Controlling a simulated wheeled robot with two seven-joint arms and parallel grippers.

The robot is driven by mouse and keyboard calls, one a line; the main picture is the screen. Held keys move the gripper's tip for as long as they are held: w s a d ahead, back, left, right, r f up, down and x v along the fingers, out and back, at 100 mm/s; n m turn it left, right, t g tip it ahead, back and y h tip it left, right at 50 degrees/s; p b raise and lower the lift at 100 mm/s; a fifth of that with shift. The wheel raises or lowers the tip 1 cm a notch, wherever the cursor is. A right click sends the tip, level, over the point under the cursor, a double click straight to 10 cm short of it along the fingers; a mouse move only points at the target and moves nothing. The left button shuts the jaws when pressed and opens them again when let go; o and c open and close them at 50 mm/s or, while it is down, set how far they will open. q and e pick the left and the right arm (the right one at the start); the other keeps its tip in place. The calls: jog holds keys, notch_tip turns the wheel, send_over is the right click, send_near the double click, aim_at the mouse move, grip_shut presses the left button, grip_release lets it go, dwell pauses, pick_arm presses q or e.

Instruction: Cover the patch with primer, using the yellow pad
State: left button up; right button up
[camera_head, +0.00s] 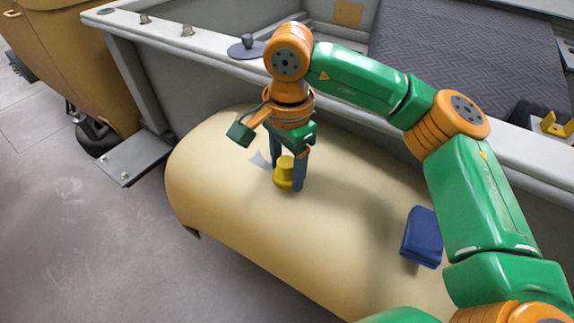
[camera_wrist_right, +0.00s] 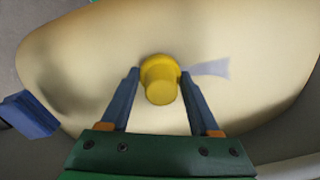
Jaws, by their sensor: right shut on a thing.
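The yellow pad (camera_head: 284,172) is a round piece with a knob-like handle. My right gripper (camera_head: 287,172) is shut on it over the cream curved shell (camera_head: 225,195). In the right wrist view the pad (camera_wrist_right: 160,80) sits between the two blue fingers (camera_wrist_right: 162,85). It is at or just above the shell; contact is hard to tell. A small grey area (camera_head: 260,160) lies beside the pad on the shell. My left gripper is out of view.
A blue block (camera_head: 422,237) rests on the shell at right. Behind the shell stands a grey bin wall (camera_head: 200,85) with a purple disc (camera_head: 246,48) on its rim. An orange-yellow shell (camera_head: 75,60) stands at left. The shell's front left is clear.

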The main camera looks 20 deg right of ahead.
jog(key=shift+f+b, duration=0.7)
jog(key=shift+f, duration=0.2)
